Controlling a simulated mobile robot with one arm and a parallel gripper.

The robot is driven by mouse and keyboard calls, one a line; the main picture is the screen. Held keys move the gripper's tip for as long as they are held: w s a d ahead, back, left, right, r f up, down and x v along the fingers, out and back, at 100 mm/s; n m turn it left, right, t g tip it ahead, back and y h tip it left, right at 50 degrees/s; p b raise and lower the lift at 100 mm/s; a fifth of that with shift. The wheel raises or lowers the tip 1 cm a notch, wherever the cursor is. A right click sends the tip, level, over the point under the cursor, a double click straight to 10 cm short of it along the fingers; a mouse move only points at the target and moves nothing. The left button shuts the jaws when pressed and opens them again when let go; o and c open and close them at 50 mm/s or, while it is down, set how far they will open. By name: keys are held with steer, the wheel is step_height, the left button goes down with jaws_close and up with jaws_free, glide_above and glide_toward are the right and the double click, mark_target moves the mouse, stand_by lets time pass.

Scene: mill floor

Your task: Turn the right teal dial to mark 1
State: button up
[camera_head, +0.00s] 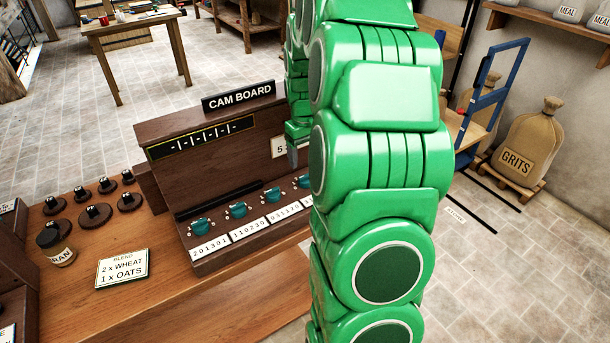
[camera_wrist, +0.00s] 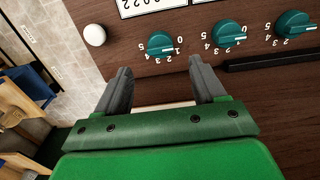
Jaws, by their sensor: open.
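The cam board (camera_head: 160,180) is a dark wooden sloped panel with a row of several teal dials over number cards. The right teal dial (camera_head: 303,182) shows just left of my arm in the head view. In the wrist view the right teal dial (camera_wrist: 160,43) is the leftmost one, with upside-down marks 0 to 5. Its white pointer leans toward the low marks; the exact mark is unclear. My gripper (camera_wrist: 160,66) is open, its two fingers apart and empty, just below that dial in the picture. In the head view my gripper (camera_head: 292,150) hangs above the board, partly hidden.
Other teal dials (camera_head: 237,209) stand left of it. A white knob (camera_wrist: 95,35) sits beside the right dial. A dark bar (camera_wrist: 275,60) runs along the panel. Weights (camera_head: 95,215), a bran jar (camera_head: 56,247) and a blend card (camera_head: 123,268) are on the bench at left.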

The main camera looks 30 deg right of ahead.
mark_target(305, 176)
steer(key=shift+f, duration=3.95)
steer(key=c, duration=1.1)
steer(key=m, duration=0.4)
steer(key=shift+m, duration=1.5)
